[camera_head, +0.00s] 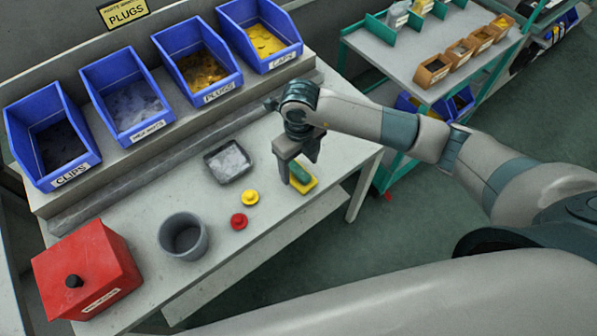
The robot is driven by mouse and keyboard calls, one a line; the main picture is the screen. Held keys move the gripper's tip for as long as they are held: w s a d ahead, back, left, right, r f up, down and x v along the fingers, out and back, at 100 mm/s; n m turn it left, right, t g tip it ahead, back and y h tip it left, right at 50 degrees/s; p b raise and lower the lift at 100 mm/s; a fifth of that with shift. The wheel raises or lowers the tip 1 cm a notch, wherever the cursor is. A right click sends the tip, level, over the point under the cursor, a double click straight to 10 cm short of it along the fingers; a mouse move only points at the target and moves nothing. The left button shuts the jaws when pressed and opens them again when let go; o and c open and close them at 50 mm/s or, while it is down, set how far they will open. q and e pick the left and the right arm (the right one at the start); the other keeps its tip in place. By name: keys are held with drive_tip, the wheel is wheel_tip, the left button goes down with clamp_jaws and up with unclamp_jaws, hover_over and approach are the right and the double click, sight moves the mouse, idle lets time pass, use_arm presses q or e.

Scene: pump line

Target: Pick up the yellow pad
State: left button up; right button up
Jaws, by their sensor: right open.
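The yellow pad (304,186) lies near the right end of the grey-white bench, with a green part on top. My right gripper (298,169) points down at the pad, its jaws open. One finger shows at the pad's left and the other at its far side. The gripper hides some of the pad, and I cannot tell whether the fingers touch it. My left gripper is not in view.
A yellow knobbed piece (250,198), a red one (239,221), a metal tray (228,180), a grey cup (184,255) and a red box (86,271) share the bench (140,225). Several blue bins (130,110) line the back. A shelf cart (385,50) stands right.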

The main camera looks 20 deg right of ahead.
sight(300, 171)
drive_tip(key=f, duration=0.1)
drive_tip(key=f+p, duration=0.1)
drive_tip(key=shift+s+f, duration=0.25)
drive_tip(key=shift+f, duration=0.55)
drive_tip(key=shift+c, duration=0.3)
drive_tip(key=c, duration=1.1)
drive_tip(key=shift+w+r, duration=0.1)
drive_tip(key=shift+r, duration=0.1)
drive_tip(key=shift+r+b, duration=0.4)
drive_tip(key=shift+r, duration=0.2)
wheel_tip(300, 171, up, 2)
drive_tip(key=shift+r+b, duration=0.2)
drive_tip(key=shift+b, duration=0.55)
drive_tip(key=s+d+r+b, duration=0.1)
drive_tip(key=s+r+b, duration=0.2)
drive_tip(key=s+r, duration=0.4)
drive_tip(key=s, duration=0.4)
drive_tip(key=shift+s+d, duration=0.35)
drive_tip(key=shift+d, duration=0.05)
